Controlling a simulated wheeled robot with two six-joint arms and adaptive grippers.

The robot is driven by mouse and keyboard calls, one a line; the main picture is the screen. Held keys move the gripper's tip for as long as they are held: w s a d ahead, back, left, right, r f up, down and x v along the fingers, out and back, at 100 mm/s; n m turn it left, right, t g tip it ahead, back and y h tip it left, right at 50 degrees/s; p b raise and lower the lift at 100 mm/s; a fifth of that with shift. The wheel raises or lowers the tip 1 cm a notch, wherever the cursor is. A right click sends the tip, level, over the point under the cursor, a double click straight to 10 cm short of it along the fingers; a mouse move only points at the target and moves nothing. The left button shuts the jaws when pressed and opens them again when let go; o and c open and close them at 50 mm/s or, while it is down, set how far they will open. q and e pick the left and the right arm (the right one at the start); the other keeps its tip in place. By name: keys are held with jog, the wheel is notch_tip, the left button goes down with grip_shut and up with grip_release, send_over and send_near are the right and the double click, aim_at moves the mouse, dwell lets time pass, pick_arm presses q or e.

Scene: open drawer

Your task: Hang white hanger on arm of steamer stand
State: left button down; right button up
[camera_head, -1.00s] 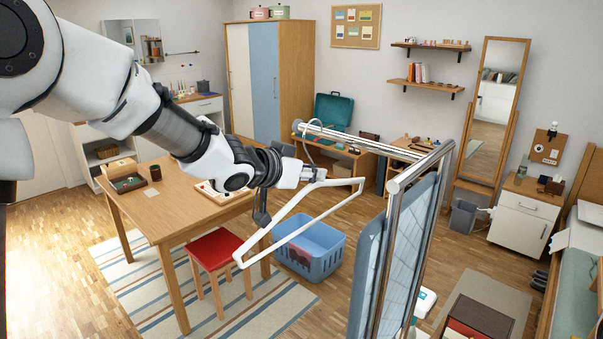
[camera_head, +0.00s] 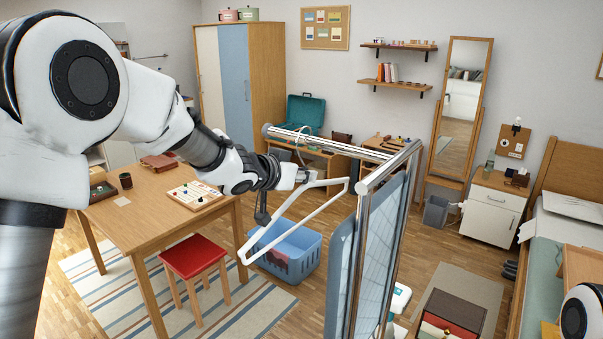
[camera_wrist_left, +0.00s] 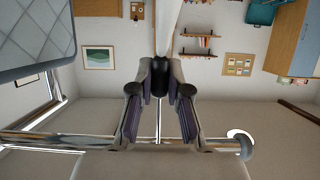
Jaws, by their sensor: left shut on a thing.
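The white hanger (camera_head: 296,226) is a thin triangular frame, held tilted in my left gripper (camera_head: 303,176). In the left wrist view the fingers (camera_wrist_left: 160,85) are closed together, with a white part of the hanger (camera_wrist_left: 168,28) running up from them. The steamer stand (camera_head: 362,215) has chrome poles, a blue quilted board (camera_head: 343,270) and a chrome arm (camera_head: 325,143) reaching left. The gripper and hanger are beside the stand, just below its arm in the picture. I cannot tell whether the hook is over the arm. My right gripper is out of view.
A wooden table (camera_head: 135,210) with a board game and a red stool (camera_head: 193,256) are at left. A blue basket (camera_head: 287,262) stands on the floor behind the hanger.

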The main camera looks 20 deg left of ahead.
pick_arm(q)
jog(key=shift+f, duration=0.2)
jog(key=c, duration=1.1)
grip_release()
jog(key=shift+o, duration=0.2)
jog(key=v, duration=1.2)
